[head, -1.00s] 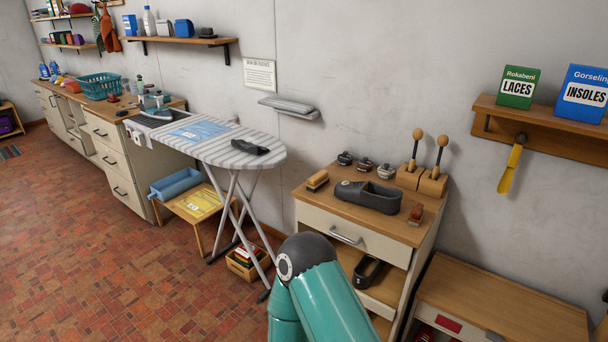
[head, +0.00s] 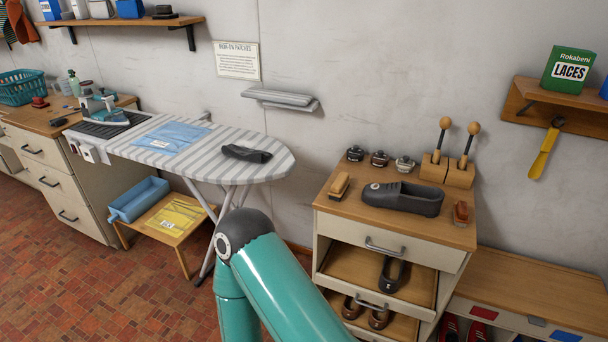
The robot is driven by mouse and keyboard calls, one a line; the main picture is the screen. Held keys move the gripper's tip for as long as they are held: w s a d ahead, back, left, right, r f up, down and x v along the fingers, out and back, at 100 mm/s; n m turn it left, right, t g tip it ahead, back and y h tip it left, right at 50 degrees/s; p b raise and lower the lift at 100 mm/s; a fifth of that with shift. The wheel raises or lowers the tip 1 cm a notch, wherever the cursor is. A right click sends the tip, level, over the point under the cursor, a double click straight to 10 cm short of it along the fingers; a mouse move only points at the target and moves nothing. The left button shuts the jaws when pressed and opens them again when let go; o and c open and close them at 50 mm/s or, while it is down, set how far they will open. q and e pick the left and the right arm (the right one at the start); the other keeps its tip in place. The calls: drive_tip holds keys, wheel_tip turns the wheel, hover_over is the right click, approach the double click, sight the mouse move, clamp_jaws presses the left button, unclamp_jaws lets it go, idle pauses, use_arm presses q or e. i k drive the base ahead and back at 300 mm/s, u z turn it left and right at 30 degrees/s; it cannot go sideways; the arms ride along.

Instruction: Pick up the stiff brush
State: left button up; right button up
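Two small brushes lie on top of the wooden shoe cabinet (head: 340,214). A red-brown brush (head: 461,213) is near the right front corner. I cannot tell from here which one is the stiff brush. A dark grey shoe (head: 402,198) sits between them. My teal arm shows at the bottom centre, in front of the cabinet's left side. Neither gripper is in view.
Several polish tins, including one silver-grey tin (head: 404,164), and two wooden-knobbed tools in a block (head: 447,172) stand behind the shoe. The striped ironing board (head: 190,150) is left of the cabinet. A low bench (head: 530,279) is at the right.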

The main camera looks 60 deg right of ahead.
sight(341, 184)
drive_tip(key=i, duration=1.1)
drive_tip(key=z, duration=3.25)
drive_tip(key=k, duration=0.55)
drive_tip(key=z, duration=0.35)
drive_tip(key=i, duration=1.6)
drive_tip(key=u, duration=0.25)
